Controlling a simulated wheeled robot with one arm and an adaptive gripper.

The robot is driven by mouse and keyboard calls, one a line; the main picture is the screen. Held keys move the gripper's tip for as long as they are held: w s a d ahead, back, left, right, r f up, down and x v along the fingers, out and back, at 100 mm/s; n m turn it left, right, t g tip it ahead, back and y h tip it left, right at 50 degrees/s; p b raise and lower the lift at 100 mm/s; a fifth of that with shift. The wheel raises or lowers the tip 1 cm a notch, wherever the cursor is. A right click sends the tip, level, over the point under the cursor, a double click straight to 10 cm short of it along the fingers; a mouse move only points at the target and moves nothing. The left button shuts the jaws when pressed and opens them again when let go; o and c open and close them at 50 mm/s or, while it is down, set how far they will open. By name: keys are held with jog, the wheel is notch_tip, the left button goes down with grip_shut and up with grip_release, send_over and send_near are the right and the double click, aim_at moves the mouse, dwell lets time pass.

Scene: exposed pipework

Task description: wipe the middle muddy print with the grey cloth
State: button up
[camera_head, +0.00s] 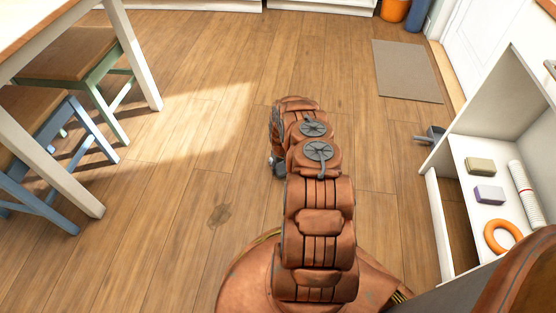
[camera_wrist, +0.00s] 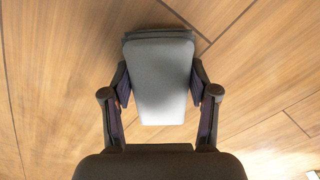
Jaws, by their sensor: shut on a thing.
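My gripper (camera_wrist: 160,95) is shut on the grey cloth (camera_wrist: 160,60), a pale grey folded pad held between the two fingers in the wrist view. Plank floor lies beyond the cloth; I cannot tell whether the cloth touches it. In the head view my arm hides the cloth and most of the gripper. One muddy print (camera_head: 219,214), a faint brown smudge, is on the floor left of my arm. No other print shows, so I cannot tell whether this is the middle one. No print shows in the wrist view.
A table (camera_head: 133,55) and stools (camera_head: 85,85) stand at left. At right, a white shelf unit (camera_head: 440,215) holds two small blocks, a white roll and an orange ring (camera_head: 503,237). A grey mat (camera_head: 407,70) lies by the door.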

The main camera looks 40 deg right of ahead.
aim_at(277, 169)
jog(key=shift+s+a+r, duration=0.1)
jog(key=shift+a, duration=0.75)
jog(key=shift+a+r+p, duration=0.15)
jog(key=shift+r+p, duration=0.25)
jog(key=shift+r, duration=0.1)
jog(key=shift+a+r+p, duration=0.15)
jog(key=shift+r+p, duration=0.25)
jog(key=shift+r, duration=0.1)
jog(key=shift+r+p, duration=1.4)
jog(key=shift+r, duration=1.35)
